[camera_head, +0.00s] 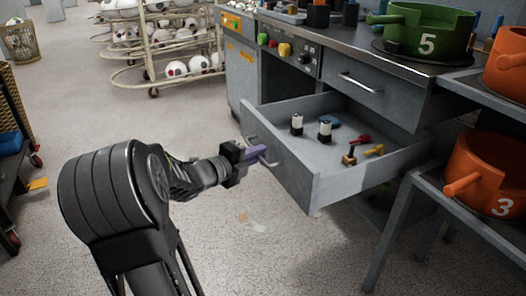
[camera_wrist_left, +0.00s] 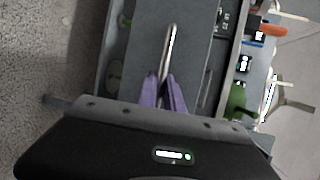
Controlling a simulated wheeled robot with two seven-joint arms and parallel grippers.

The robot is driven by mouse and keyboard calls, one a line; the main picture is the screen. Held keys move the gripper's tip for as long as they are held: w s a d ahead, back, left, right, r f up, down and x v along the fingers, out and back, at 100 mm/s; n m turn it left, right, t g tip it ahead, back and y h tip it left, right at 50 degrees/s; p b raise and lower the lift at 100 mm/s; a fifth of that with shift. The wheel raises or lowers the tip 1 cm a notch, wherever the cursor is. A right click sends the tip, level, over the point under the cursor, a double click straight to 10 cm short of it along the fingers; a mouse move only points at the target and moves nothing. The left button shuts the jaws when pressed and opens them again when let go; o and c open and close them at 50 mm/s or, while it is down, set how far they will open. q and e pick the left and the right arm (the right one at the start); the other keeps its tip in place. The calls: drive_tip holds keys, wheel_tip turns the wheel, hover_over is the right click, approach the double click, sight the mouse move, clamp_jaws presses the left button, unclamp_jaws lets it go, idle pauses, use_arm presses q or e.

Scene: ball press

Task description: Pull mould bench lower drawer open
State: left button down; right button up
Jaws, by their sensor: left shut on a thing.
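The mould bench's lower drawer (camera_head: 293,166) is pulled well out in the head view, with its inside showing. Its front carries a metal bar handle (camera_head: 257,146). My left gripper (camera_head: 262,151) is at the drawer front, shut on this handle. In the left wrist view, the purple fingers (camera_wrist_left: 163,95) close around the handle bar (camera_wrist_left: 169,55). The upper drawer (camera_head: 375,95) is shut, with its own handle (camera_head: 360,84). My right gripper is not in view.
The open drawer holds small black-and-white items, a red and a yellow tool and a blue piece. A green mould (camera_head: 427,45) marked 5 stands on the bench top. Orange moulds sit on a stand at the right. A ball rack (camera_head: 160,50) is behind. The floor (camera_head: 200,240) before the drawer is clear.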

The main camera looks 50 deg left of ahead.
use_arm(q)
drive_tip(key=c, duration=1.5)
unclamp_jaws()
drive_tip(key=p+v, duration=0.2)
drive_tip(key=v, duration=0.5)
drive_tip(key=shift+s+d, duration=0.1)
drive_tip(key=shift+s, duration=0.3)
